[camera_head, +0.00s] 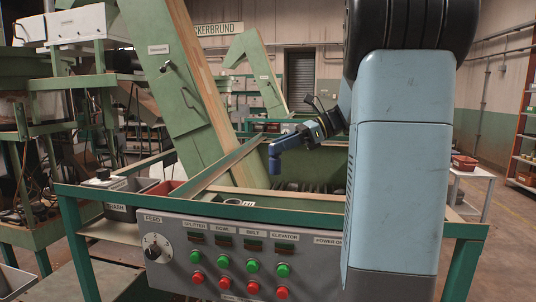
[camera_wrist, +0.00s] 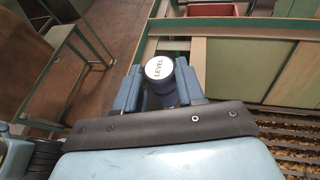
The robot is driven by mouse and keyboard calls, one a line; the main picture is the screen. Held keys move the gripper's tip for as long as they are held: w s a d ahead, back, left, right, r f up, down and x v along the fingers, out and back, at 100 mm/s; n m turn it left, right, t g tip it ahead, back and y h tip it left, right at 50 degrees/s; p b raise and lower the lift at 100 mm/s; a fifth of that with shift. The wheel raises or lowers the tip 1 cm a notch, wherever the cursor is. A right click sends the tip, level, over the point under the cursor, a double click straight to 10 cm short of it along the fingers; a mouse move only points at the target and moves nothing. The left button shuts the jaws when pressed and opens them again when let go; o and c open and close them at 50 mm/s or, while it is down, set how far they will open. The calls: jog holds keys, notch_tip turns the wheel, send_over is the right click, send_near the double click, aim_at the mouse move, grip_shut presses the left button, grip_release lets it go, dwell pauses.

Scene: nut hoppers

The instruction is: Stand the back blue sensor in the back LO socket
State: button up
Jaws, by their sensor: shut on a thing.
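My gripper (camera_head: 279,146) is shut on a blue sensor (camera_head: 274,168) and holds it upright over the green hopper (camera_head: 232,157) in the head view. In the wrist view my gripper (camera_wrist: 162,88) has a finger on each side of the sensor, whose round white cap (camera_wrist: 159,68) reads "LEVEL". The sensor's lower end is hidden in the wrist view. I cannot make out the LO socket in either view. My own arm hides the right part of the hopper in the head view.
A control panel (camera_head: 215,235) with green and red buttons fronts the hopper. A sloping green elevator (camera_head: 180,90) rises behind it. In the wrist view, slats with nuts (camera_wrist: 298,140) lie at lower right and a red bin (camera_wrist: 208,10) at the top.

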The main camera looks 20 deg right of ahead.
jog(key=shift+s+a+f, duration=0.15)
jog(key=shift+s+f, duration=0.35)
jog(key=shift+f, duration=2.15)
jog(key=shift+s+a+f, duration=0.15)
jog(key=shift+s+f, duration=0.3)
jog(key=shift+f, duration=2.15)
jog(key=shift+s+a+f, duration=0.15)
jog(key=shift+s+f, duration=0.35)
jog(key=shift+f, duration=2.15)
jog(key=shift+f, duration=0.3)
jog(key=shift+r, duration=0.85)
